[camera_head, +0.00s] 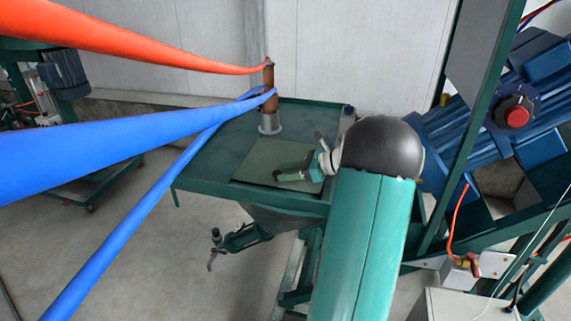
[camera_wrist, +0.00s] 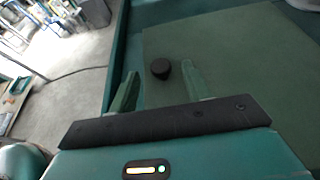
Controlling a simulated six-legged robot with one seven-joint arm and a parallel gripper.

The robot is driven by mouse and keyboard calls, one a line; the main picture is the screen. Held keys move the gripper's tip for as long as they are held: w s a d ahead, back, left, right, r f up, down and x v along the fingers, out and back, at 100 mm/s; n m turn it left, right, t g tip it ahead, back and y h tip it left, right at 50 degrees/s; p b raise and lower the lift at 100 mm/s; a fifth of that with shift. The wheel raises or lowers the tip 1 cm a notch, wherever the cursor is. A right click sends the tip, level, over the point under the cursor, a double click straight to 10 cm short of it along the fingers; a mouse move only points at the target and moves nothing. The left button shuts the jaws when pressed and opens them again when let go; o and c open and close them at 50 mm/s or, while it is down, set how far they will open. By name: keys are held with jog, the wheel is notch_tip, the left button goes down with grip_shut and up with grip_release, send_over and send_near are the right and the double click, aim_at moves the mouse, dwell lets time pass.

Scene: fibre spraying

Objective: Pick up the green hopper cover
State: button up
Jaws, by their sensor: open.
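The green hopper cover (camera_head: 262,160) is a flat square plate lying on the green hopper top, and it fills much of the wrist view (camera_wrist: 235,55). A round black knob (camera_wrist: 161,68) stands on the cover. My gripper (camera_head: 299,155) is open over the cover. In the wrist view, the two green fingers of my gripper (camera_wrist: 159,71) appear on either side of the knob with gaps between. I cannot tell how far the fingertips are above the cover. My arm hides the cover's right part in the head view.
A brown upright pipe (camera_head: 268,95) stands behind the cover, with an orange hose (camera_head: 130,45) and blue hoses (camera_head: 110,150) running to it. A blue motor (camera_head: 460,125) and a green frame (camera_head: 480,100) are on the right. Open floor (camera_head: 150,250) lies left.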

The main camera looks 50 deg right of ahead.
aim_at(276, 172)
jog(key=shift+x, duration=2.2)
jog(key=shift+f, duration=0.1)
jog(key=c, duration=1)
